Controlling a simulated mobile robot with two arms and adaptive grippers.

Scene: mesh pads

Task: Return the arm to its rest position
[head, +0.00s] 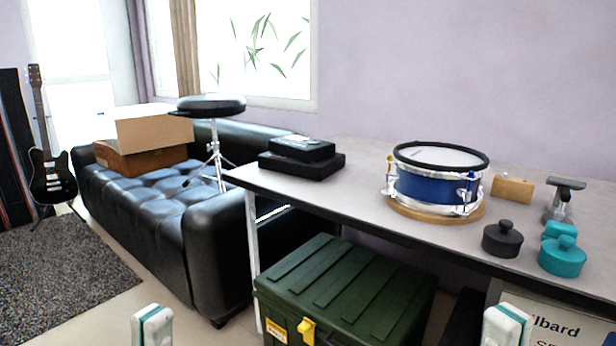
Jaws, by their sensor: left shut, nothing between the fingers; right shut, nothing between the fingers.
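My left gripper (152,326) shows at the bottom edge, left of centre, as a white and teal tip pointing up. It is shut and empty, in front of the floor and sofa. My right gripper (508,326) shows at the bottom edge on the right, also white and teal, shut and empty. It appears in front of a sign board below the table. Neither gripper appears to touch anything. The rest of both arms is out of view.
The grey table (345,190) holds a blue drum (436,183) on a round wooden base, black cases (301,160), a wooden block (512,188), a dark knobbed disc (502,240) and teal ones (562,257). A green chest (345,290) stands underneath. A black sofa (150,225) stands left.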

